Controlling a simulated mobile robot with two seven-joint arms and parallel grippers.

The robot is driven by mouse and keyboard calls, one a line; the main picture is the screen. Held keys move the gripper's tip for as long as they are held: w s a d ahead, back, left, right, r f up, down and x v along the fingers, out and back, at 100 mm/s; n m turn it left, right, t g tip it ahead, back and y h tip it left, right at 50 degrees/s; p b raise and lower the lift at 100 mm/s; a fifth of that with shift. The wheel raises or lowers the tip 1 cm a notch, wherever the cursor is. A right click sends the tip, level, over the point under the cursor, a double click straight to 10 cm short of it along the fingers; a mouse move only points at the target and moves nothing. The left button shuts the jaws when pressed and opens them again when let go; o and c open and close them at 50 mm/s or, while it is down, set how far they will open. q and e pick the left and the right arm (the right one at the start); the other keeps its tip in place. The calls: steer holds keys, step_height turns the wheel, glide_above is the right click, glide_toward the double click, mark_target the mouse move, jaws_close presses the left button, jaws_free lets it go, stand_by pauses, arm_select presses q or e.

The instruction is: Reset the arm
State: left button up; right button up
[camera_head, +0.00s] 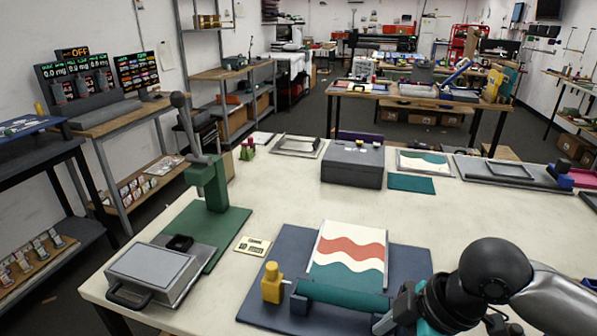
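My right arm comes in from the right, and its gripper (392,312) is at the right end of a teal roller (342,297). I cannot tell whether its fingers touch or grip anything there. The roller lies across the front of a white film (348,250) with red and teal waves, on a dark blue mat (258,312). A yellow post (271,283) stands at the roller's left end. A green press (209,185) with a raised grey lever (186,122) stands at the left. My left gripper is not in view.
A grey hinged plate (152,268) and a small card (252,245) are at the front left of the white table (300,178). A dark grey box (352,165), a second wave print (422,162) and a teal sheet (411,184) are at the back. The table's middle is mostly clear.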

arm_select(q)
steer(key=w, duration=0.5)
arm_select(e)
steer(key=a+f+m+t, duration=0.2)
steer(key=a+f+m, duration=0.1)
steer(key=a+f, duration=0.15)
steer(key=s+d+f+m+h, duration=0.4)
steer(key=s+d+f+m, duration=0.35)
steer(key=s+m, duration=0.25)
step_height(320, 180, down, 27)
steer(key=s+g+b, duration=0.1)
steer(key=s+b, duration=0.1)
steer(key=b, duration=0.3)
arm_select(q)
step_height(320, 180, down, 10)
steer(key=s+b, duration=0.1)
steer(key=b, duration=0.4)
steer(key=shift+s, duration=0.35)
arm_select(e)
steer(key=s+d+f+g, duration=0.1)
steer(key=s+d+f, duration=0.2)
steer(key=s+f, duration=1.2)
step_height(320, 180, down, 4)
steer(key=shift+r+n+g+h, duration=0.2)
steer(key=shift+n+g+h, duration=0.1)
